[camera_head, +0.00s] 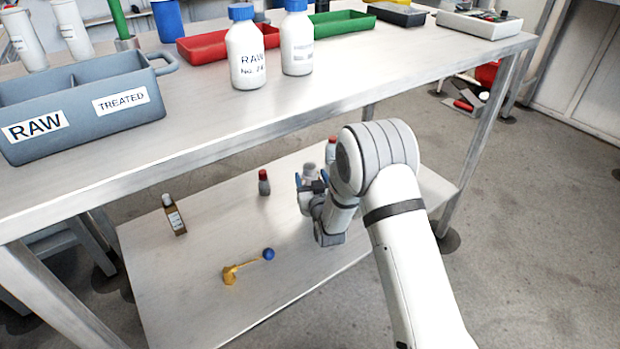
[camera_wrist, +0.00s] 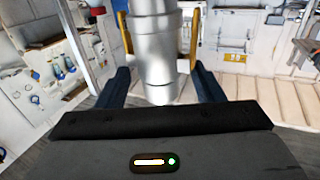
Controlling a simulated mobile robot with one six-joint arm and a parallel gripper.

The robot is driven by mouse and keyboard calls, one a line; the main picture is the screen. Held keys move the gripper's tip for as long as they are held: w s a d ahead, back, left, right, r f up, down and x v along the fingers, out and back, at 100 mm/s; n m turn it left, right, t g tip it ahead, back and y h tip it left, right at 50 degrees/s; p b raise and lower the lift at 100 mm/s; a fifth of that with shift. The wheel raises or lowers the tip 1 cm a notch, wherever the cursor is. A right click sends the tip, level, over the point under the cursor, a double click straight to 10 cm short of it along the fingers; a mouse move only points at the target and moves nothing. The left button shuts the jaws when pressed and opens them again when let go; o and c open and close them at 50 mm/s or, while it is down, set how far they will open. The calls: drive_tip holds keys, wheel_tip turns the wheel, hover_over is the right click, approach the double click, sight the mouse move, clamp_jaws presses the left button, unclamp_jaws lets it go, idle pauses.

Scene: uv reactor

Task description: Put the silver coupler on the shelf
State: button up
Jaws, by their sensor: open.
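The silver coupler (camera_wrist: 157,50) is a stepped metal cylinder. In the wrist view it stands between the two fingers of my gripper (camera_wrist: 161,84), with a gap on each side. In the head view the coupler (camera_head: 309,171) shows small at my gripper (camera_head: 312,184), partly hidden by the fingers and my wrist. My gripper is open around it, over the right part of the lower shelf (camera_head: 210,250). I cannot tell whether the coupler's base touches the shelf.
A brown bottle (camera_head: 174,215), a small red-capped bottle (camera_head: 264,183) and a yellow tool with a blue ball (camera_head: 231,274) are on the lower shelf. The tabletop (camera_head: 200,125) above carries a grey caddy (camera_head: 80,128), white bottles (camera_head: 246,58) and trays.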

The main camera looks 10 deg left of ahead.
drive_tip(key=p+v, duration=0.3)
drive_tip(key=v, duration=0.8)
drive_tip(key=shift+s+p, duration=0.3)
drive_tip(key=shift+p, duration=0.05)
drive_tip(key=shift+d, duration=0.15)
drive_tip(key=s+d+r+m+g+h, duration=0.1)
drive_tip(key=d+r+m+g+h, duration=0.15)
drive_tip(key=d+r+g, duration=0.4)
drive_tip(key=s+d+r+m+g+h, duration=0.1)
drive_tip(key=d+r+h, duration=0.25)
drive_tip(key=d, duration=0.65)
drive_tip(key=s+d+r+g, duration=0.2)
drive_tip(key=s+d, duration=0.2)
drive_tip(key=s, duration=0.4)
drive_tip(key=s+d+r+m+g+h, duration=0.1)
drive_tip(key=s+d+r+g, duration=0.2)
drive_tip(key=s, duration=0.5)
drive_tip(key=s+d+r+m+g+h, duration=0.1)
drive_tip(key=s+d, duration=0.3)
drive_tip(key=s, duration=0.4)
drive_tip(key=shift+d+r+g, duration=0.3)
drive_tip(key=shift+r+g, duration=0.45)
drive_tip(key=shift+r, duration=0.1)
